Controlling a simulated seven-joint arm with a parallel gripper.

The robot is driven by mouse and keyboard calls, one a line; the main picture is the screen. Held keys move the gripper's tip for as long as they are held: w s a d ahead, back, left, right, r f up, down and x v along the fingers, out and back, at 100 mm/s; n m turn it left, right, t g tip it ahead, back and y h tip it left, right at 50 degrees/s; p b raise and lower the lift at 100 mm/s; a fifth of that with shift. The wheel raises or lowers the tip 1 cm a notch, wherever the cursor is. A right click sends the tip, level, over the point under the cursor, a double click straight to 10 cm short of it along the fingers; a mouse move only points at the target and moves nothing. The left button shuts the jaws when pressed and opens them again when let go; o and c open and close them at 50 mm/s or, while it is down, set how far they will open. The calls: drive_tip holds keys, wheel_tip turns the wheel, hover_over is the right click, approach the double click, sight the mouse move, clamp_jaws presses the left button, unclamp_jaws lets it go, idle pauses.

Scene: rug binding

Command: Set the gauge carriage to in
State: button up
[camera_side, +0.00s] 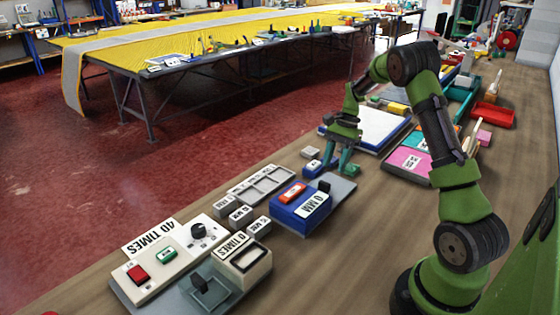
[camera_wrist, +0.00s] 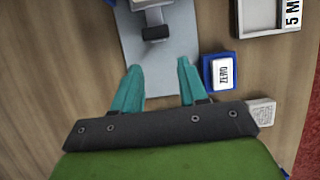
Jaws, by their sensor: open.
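The gauge is a blue box (camera_side: 291,212) with a red window and a "0 MM" label, on a grey base plate (camera_side: 343,187). A black upright piece (camera_side: 324,187), seemingly the gauge carriage's handle, stands at the plate's near-gripper side. In the wrist view the black handle (camera_wrist: 156,33) sits on the grey plate (camera_wrist: 160,55), ahead of my fingers. My gripper (camera_side: 332,170) is open and empty, with teal fingers pointing down just beyond the plate's end. In the wrist view my gripper (camera_wrist: 159,68) has its fingers spread either side of the plate's near end, apart from the handle.
A blue "ZERO" button (camera_wrist: 222,72) is close beside my right finger in the wrist view. A small pale block (camera_side: 310,152) lies near it. Bare wood lies right of the plate.

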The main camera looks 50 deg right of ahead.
sight(325, 183)
drive_tip(key=shift+a+f, duration=0.95)
drive_tip(key=shift+f, duration=0.3)
drive_tip(key=a, duration=0.3)
drive_tip(key=shift+a, duration=0.15)
drive_tip(key=d, duration=0.8)
drive_tip(key=shift+d, duration=0.4)
drive_tip(key=v, duration=1)
drive_tip(key=a+f, duration=0.2)
drive_tip(key=f, duration=0.1)
drive_tip(key=a+f, duration=0.6)
drive_tip(key=shift+s+a, duration=0.15)
drive_tip(key=shift+s, duration=0.1)
drive_tip(key=a, duration=0.3)
drive_tip(key=shift+a+f, duration=0.15)
drive_tip(key=shift+a, duration=0.05)
drive_tip(key=d, duration=1.3)
drive_tip(key=shift+d, duration=0.4)
drive_tip(key=v, duration=1)
drive_tip(key=shift+d, duration=0.2)
